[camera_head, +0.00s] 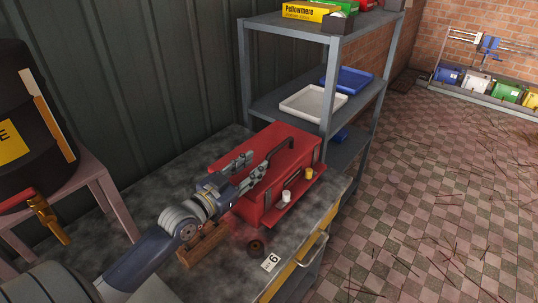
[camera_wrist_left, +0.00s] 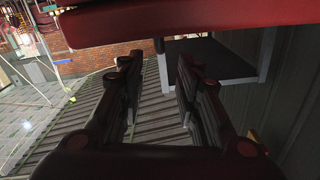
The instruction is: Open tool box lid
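The red tool box (camera_head: 297,134) stands on the dark bench against the corrugated wall, with a red ledge along its front. I cannot tell whether the lid is raised. My left gripper (camera_head: 250,161) reaches over the near left end of the box; its fingers are apart. In the left wrist view the two fingers (camera_wrist_left: 161,75) have an empty gap between them. A red surface (camera_wrist_left: 190,22), seemingly the tool box, crosses the top of that view. Contact cannot be told. My right gripper is not in view.
A white jar (camera_head: 286,196) and a yellow one (camera_head: 309,173) stand on the red ledge. A grey shelf rack (camera_head: 331,75) stands close behind the box.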

